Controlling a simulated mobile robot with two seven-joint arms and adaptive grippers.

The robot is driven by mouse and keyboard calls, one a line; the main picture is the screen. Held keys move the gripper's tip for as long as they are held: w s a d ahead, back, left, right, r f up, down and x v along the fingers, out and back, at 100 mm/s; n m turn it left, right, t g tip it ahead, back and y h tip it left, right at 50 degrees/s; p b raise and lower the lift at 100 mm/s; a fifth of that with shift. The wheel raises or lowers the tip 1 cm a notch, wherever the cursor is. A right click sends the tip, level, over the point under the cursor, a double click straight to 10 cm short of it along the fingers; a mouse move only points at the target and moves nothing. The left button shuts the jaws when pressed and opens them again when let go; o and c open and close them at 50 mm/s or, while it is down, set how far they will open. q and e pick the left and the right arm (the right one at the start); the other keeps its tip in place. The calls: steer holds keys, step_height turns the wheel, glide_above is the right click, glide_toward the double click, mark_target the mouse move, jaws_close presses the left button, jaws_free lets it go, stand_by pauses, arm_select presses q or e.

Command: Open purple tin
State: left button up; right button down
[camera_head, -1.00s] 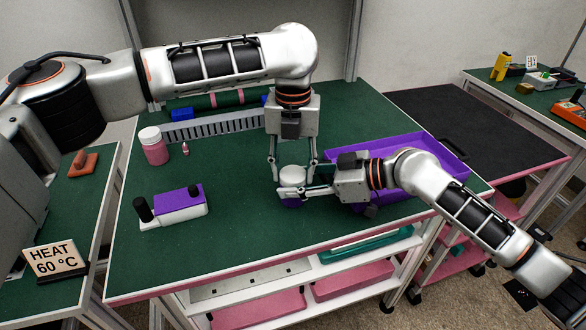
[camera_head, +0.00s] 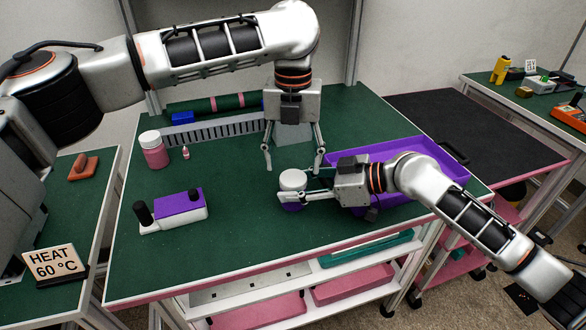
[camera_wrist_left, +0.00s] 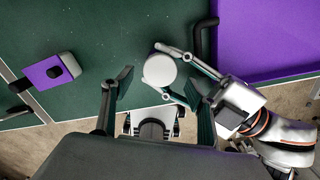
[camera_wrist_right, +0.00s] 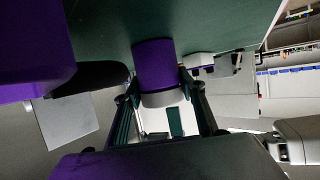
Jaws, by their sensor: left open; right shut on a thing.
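The purple tin, with a purple body (camera_wrist_right: 154,62) and a white lid (camera_head: 293,178), stands upright on the green bench top near its middle. My right gripper (camera_head: 288,197) comes in from the right and is shut on the tin; in the right wrist view its fingers lie on both sides of it. My left gripper (camera_head: 293,167) points down behind and above the tin with its fingers spread wide. In the left wrist view the round white lid (camera_wrist_left: 160,70) lies between and beyond the open left fingers, apart from them. The lid sits on the tin.
A purple tray (camera_head: 455,160) stands close on the right, under my right arm. A pink jar with a white cap (camera_head: 154,150) and a small pink bottle (camera_head: 186,153) stand at the back left. A purple-and-white device (camera_head: 180,210) lies front left.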

steer(key=c, duration=1.2)
jaws_free()
